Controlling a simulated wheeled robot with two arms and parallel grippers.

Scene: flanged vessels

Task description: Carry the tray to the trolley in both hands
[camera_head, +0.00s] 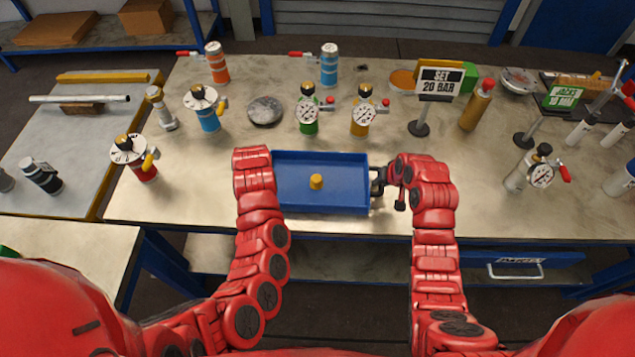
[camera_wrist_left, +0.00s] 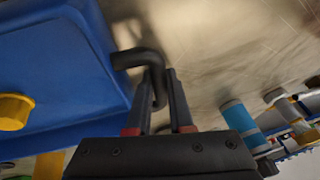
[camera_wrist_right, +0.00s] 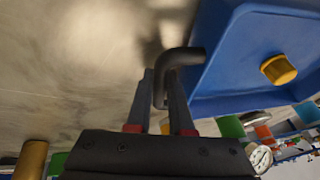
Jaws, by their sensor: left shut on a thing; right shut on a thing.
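The blue tray (camera_head: 345,200) is at the front edge of the workbench, between my two arms, and looks level. My right gripper (camera_head: 380,182) is shut on the black handle (camera_wrist_right: 180,58) at the tray's right end. My left gripper (camera_wrist_left: 160,92) is shut on the other black handle (camera_wrist_left: 140,58); in the head view my left arm hides it. I cannot tell whether the tray touches the bench.
Behind the tray, several gauged vessels stand, including a green one (camera_head: 308,115) and a yellow one (camera_head: 363,115). A "SET 20 BAR" sign (camera_head: 437,82) stands right of them. A red vessel (camera_head: 135,158) is to the left. A side table (camera_head: 70,130) stands farther left.

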